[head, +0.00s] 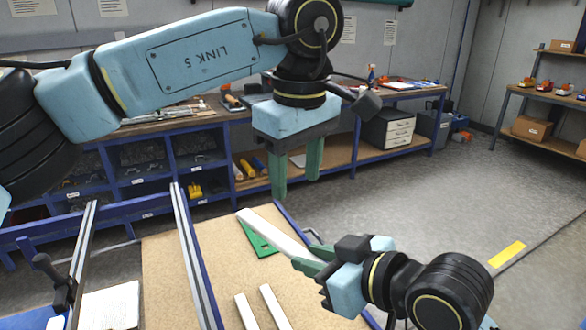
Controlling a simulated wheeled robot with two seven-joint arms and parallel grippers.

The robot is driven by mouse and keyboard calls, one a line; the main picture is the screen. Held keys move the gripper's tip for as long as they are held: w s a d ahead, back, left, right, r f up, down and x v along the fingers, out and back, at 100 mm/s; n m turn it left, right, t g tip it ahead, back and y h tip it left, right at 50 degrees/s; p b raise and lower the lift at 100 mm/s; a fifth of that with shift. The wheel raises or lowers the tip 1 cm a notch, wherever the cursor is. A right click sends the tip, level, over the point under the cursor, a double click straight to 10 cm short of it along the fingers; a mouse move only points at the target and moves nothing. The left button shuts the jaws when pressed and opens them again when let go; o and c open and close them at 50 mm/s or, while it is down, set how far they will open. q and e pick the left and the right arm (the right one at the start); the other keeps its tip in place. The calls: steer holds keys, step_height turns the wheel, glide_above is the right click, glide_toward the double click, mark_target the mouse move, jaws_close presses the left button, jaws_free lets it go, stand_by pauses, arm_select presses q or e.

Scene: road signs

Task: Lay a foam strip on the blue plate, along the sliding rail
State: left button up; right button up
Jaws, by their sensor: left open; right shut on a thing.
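My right gripper (309,259) is shut on a long white foam strip (270,232). The strip points to the upper left, and its far end is above or over a green piece (258,241) on the tan board. I cannot tell whether it touches it. Two more white strips (246,312) and (273,306) lie on the board at the bottom. My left gripper (297,178) is open and empty, fingers pointing down, above the far end of the board. A metal rail with blue sides (187,250) runs along the board's left.
The tan board (180,290) is mostly bare. A second rail (85,245) with a black handle (58,284) stands at the left, near a white sheet (110,306). A blue-framed workbench (190,140) with bins is behind. Open floor lies to the right.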

mark_target(285, 236)
arm_select(q)
steer(key=shift+m+y, duration=0.3)
steer(key=shift+y, duration=0.2)
steer(key=f, duration=0.4)
steer(key=w+a+f, duration=0.1)
steer(key=f, duration=0.6)
steer(key=shift+w+a+f, duration=0.25)
steer(key=shift+a+f, duration=0.05)
steer(key=shift+f, duration=0.1)
steer(key=shift+c, duration=0.3)
steer(key=c, duration=0.9)
arm_select(e)
steer(key=shift+a, duration=0.1)
arm_select(q)
steer(key=shift+c, duration=0.5)
arm_select(e)
steer(key=o, duration=0.8)
steer(key=shift+s, duration=0.1)
steer(key=shift+o, duration=1.2)
